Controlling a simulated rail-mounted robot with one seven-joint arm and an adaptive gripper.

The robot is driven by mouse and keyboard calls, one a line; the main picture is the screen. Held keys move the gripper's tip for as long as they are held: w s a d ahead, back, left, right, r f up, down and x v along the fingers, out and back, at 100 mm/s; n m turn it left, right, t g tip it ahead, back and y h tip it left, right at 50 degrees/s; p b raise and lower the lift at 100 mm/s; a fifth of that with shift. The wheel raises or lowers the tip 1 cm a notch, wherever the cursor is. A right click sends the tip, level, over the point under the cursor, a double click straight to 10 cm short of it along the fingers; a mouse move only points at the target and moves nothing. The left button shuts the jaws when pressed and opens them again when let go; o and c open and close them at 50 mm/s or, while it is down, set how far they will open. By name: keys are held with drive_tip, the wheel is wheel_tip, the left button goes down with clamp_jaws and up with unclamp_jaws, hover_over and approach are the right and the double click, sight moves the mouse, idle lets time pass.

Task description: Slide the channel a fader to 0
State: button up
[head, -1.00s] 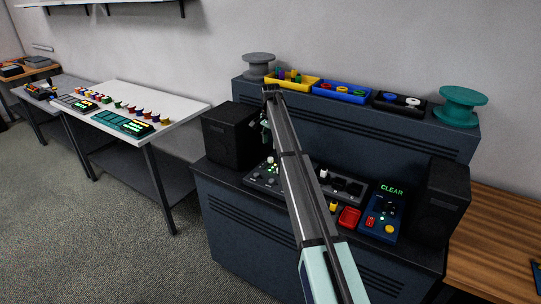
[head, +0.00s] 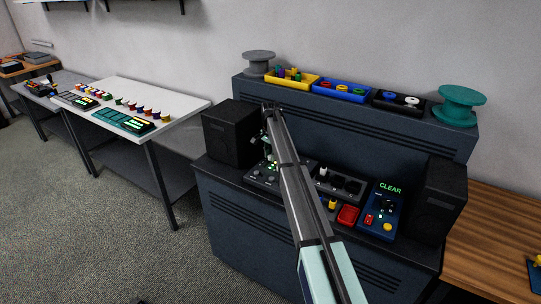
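A dark mixer panel (head: 262,178) with small pale knobs and green lights lies on the console desk, left of my arm. Which control is the channel a fader, and where its cap stands, is too small to read. My gripper (head: 259,150) hangs over the rear left part of this panel, close to the controls. It is small and partly hidden by my arm, so I cannot tell whether its fingers are open or touching anything. My arm also covers the middle of the desk.
Black speakers (head: 231,133) and (head: 437,199) flank the desk. A second dark panel (head: 339,184), a red button (head: 348,215) and a blue box reading CLEAR (head: 383,212) sit to the right. Yellow (head: 291,83), blue (head: 341,95) and black bins stand on the shelf behind.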

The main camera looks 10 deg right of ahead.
sight(264, 167)
clamp_jaws()
drive_tip(key=shift+s+a+f+b, duration=0.1)
drive_tip(key=shift+s+a+b, duration=0.15)
drive_tip(key=shift+s+a, duration=0.7)
drive_tip(key=shift+s+a+b, duration=0.25)
drive_tip(key=shift+s+a, duration=0.5)
drive_tip(key=shift+s, duration=0.35)
drive_tip(key=o, duration=0.8)
unclamp_jaws()
drive_tip(key=shift+a, duration=0.1)
drive_tip(key=shift+c, duration=0.2)
drive_tip(key=shift+w+r, duration=0.1)
drive_tip(key=shift+r, duration=0.5)
wheel_tip(264, 167, up, 11)
